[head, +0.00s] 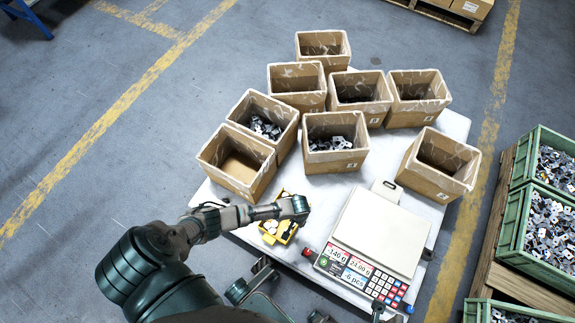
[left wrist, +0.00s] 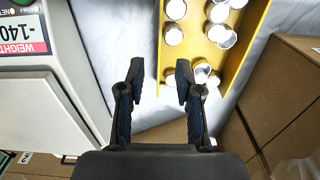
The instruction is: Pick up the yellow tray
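The yellow tray (head: 285,235) lies on the white table beside the scale, partly hidden under my left gripper (head: 299,208) in the head view. In the left wrist view the yellow tray (left wrist: 237,62) is at the upper right and holds several round silvery parts. My left gripper (left wrist: 158,82) is open there, with nothing between its fingers. Its right finger overlaps the tray's near end in the picture; I cannot tell whether it touches. Dark parts at the bottom of the head view may belong to my right arm; its gripper state is unclear.
A scale (head: 382,232) stands right of the tray. Several open cardboard boxes (head: 437,180) stand at the back of the table (head: 207,203), some holding metal parts. Green crates (head: 520,165) of parts stand at the far right. A box (left wrist: 285,95) is close right of the left gripper.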

